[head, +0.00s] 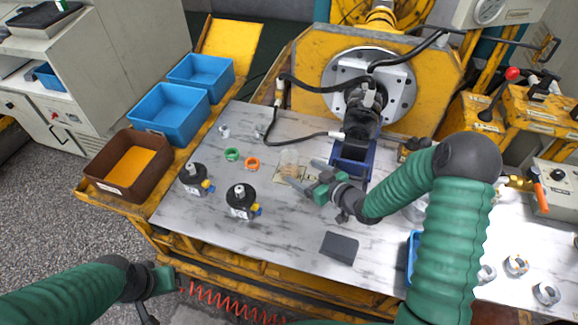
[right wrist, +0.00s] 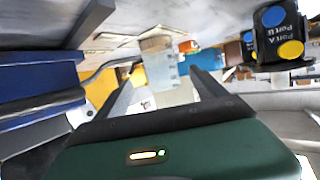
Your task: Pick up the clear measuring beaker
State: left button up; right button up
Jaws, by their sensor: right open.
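The clear measuring beaker (head: 289,160) stands on the marbled table, near the middle in the head view. My right gripper (head: 304,173) is open, with its fingers pointing left and the beaker just beyond their tips. In the right wrist view the see-through beaker (right wrist: 166,70) shows in the gap between the two dark fingers (right wrist: 165,85). Nothing is held, and I cannot tell how near the fingertips are to its wall. My left gripper (head: 165,281) is low at the left, off the table's front edge; its fingers are unclear.
A dark blue stand (head: 352,160) under the motor is close to my right gripper. Two black-topped pumps (head: 242,201) stand to the left. Green (head: 231,154) and orange (head: 252,163) rings lie left of the beaker. A dark grey block (head: 339,247) lies in front.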

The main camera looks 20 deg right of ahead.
aim_at(284, 160)
jog(key=x, duration=0.6)
jog(key=shift+s+f, duration=0.1)
jog(key=shift+f, duration=0.05)
jog(key=b+x, duration=0.1)
jog(key=x, duration=0.3)
jog(key=shift+w+a, duration=0.2)
jog(key=shift+w, duration=0.45)
jog(key=shift+s, duration=0.1)
jog(key=shift+c, duration=1)
pick_arm(q)
jog(key=shift+x, duration=1)
pick_arm(e)
jog(key=c, duration=1.3)
jog(key=shift+r, duration=0.2)
